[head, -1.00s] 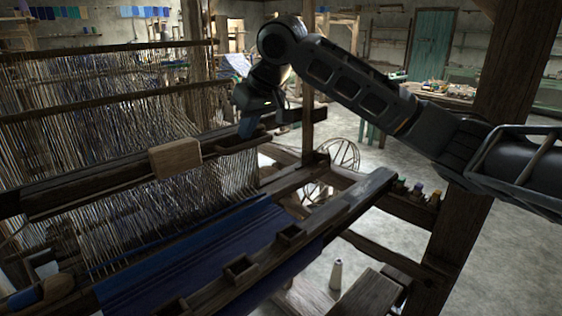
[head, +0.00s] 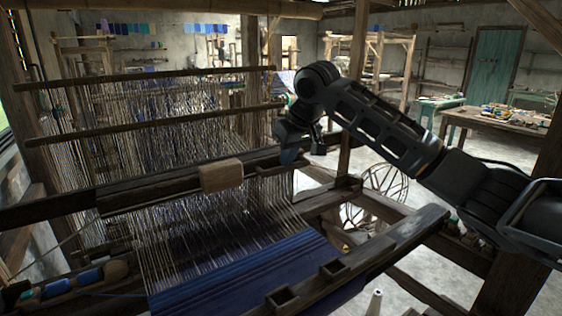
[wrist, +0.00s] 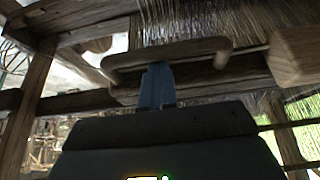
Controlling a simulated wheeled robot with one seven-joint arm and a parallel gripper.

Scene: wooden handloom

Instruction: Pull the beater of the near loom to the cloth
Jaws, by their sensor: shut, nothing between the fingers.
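The beater (head: 130,192) of the near loom is a dark wooden beam across the warp, with a pale wooden block (head: 221,175) on it. A gap of bare warp threads lies between it and the blue cloth (head: 245,272). In the wrist view my blue fingers (wrist: 157,85) are shut and empty, close to a rounded wooden bar (wrist: 190,49). The pale block shows there at the right (wrist: 299,56). I cannot tell whether the fingers touch the bar.
The loom's front beam (head: 395,240) runs diagonally on the cloth's near side. Heddle bars and threads (head: 150,135) stand behind the beater. A spoked wheel (head: 385,190) and a work table (head: 500,122) stand to the right, with open floor between.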

